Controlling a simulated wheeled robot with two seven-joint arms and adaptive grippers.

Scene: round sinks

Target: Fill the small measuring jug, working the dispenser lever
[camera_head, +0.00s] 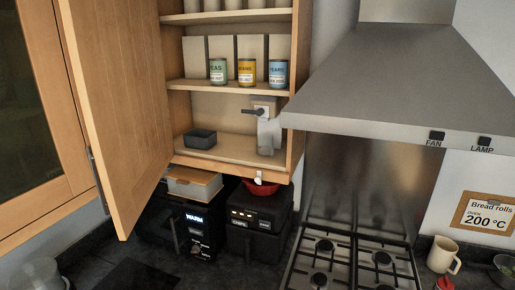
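Neither of my grippers is in view. No dispenser or small measuring jug can be told for certain. On the lowest shelf of the open cabinet, a pale grey rounded object (268,135) stands at the right, with a dark lever-like piece (252,112) just above it, pointing left. I cannot tell whether the two are joined. A pale, see-through-looking vessel (42,275) is cut off at the lower left edge; its kind is unclear. A cream mug (442,254) stands on the counter right of the hob.
The cabinet door (118,110) hangs wide open on the left. Cans (246,72) stand on the middle shelf, a dark open box (200,138) below. Two black appliances (257,212) sit under the cabinet, a red bowl (262,188) on one. The hood (405,85) overhangs the hob (350,262).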

